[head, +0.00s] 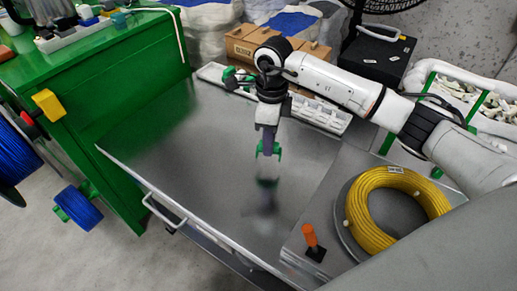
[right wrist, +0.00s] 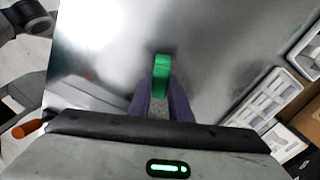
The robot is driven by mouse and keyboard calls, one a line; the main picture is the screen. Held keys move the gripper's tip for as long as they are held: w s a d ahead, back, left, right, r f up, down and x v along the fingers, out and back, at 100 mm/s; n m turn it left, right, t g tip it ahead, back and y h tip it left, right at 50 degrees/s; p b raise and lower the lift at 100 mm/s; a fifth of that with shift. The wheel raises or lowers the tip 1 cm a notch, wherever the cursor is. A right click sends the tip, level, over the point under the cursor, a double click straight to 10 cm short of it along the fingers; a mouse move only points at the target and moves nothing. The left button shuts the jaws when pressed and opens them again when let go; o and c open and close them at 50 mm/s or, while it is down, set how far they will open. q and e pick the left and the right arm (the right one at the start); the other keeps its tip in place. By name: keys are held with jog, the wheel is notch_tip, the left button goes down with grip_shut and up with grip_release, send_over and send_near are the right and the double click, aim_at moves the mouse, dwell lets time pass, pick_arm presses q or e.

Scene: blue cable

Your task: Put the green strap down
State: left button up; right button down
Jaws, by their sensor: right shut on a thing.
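My right gripper (head: 268,137) points down over the steel tabletop (head: 190,140). It is shut on a small green strap (head: 276,150), which sticks out past the fingertips. A blurred reflection shows on the metal below, and the strap appears a little above the surface. In the right wrist view the green strap (right wrist: 161,72) stands upright in the picture between the dark fingers (right wrist: 160,98). My left gripper is not in view.
A coil of yellow cable (head: 372,235) and an orange-handled piece (head: 310,237) are at the right front. A white compartment tray (head: 320,115) lies along the back edge. The steel around the gripper is clear.

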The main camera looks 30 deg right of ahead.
jog(key=shift+f, duration=2.35)
jog(key=shift+f, duration=0.15)
jog(key=c, duration=1.6)
grip_release()
notch_tip(320, 180, up, 12)
jog(key=shift+r, duration=0.2)
